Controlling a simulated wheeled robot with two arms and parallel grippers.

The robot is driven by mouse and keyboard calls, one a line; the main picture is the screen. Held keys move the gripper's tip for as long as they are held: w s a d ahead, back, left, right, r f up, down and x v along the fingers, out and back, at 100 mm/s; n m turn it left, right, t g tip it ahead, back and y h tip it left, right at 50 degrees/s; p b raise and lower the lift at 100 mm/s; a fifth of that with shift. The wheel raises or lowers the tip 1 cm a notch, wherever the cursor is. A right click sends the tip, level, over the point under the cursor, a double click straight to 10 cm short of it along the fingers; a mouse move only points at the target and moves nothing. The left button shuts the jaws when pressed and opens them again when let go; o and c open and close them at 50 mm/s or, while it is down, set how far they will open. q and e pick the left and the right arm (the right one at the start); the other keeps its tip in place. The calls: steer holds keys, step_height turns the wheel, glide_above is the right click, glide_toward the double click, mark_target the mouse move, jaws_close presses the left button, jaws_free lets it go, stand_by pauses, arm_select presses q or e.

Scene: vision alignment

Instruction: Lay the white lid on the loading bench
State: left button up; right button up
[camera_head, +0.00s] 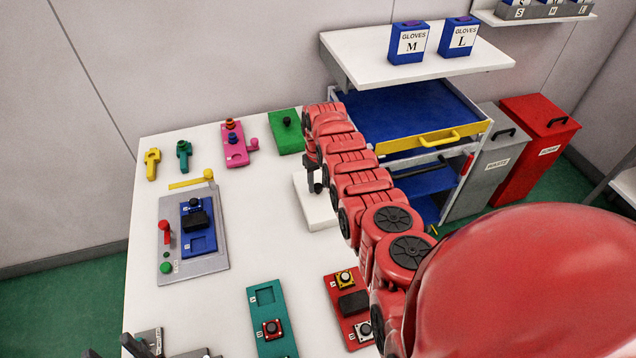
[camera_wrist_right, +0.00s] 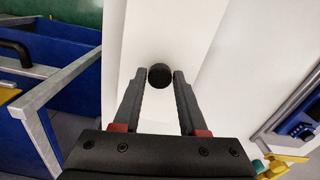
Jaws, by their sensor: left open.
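The white lid (camera_head: 316,212) is a thick pale slab with a black knob on top, at the right edge of the white bench (camera_head: 215,325). My right gripper (camera_head: 315,182) comes down on it from above. In the right wrist view, the black knob (camera_wrist_right: 160,75) sits between the fingertips of my right gripper (camera_wrist_right: 160,77), which close against both its sides. I cannot tell whether the lid rests on the bench or hangs just above it. My left gripper (camera_head: 108,347) is open at the bottom left, mostly cut off by the picture edge.
A grey panel with a blue fixture (camera_head: 196,228), a teal tray (camera_head: 267,315) and a red tray (camera_head: 338,285) lie on the bench. A green block (camera_head: 285,138) and a pink part (camera_head: 235,150) are at the back. A blue drawer cabinet (camera_head: 405,110) stands right. The bench middle is clear.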

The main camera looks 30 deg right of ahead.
steer(key=o, duration=0.3)
steer(key=shift+r, duration=0.15)
